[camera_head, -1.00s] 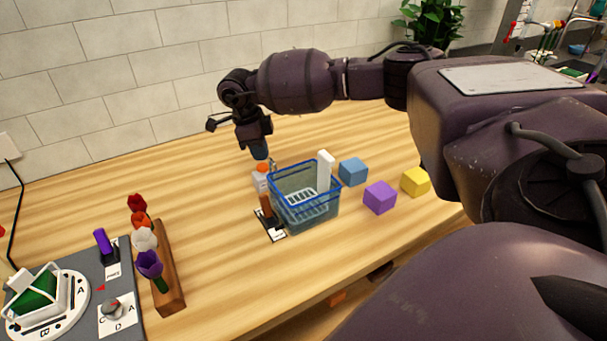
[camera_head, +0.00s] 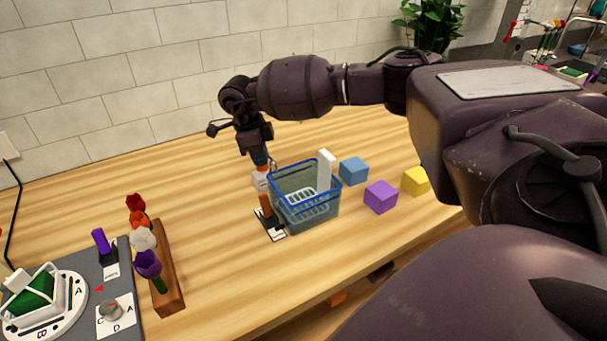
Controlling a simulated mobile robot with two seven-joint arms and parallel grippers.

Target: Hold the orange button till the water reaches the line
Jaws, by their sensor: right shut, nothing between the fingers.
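The water level and the line cannot be made out. My left gripper is not in view.
A blue cube (camera_head: 353,171), a purple cube (camera_head: 380,197) and a yellow cube (camera_head: 416,181) lie right of the basin. A brown lever (camera_head: 267,206) stands at its left. A wooden rack (camera_head: 168,280) with several flowers and a grey board (camera_head: 127,262) are at left.

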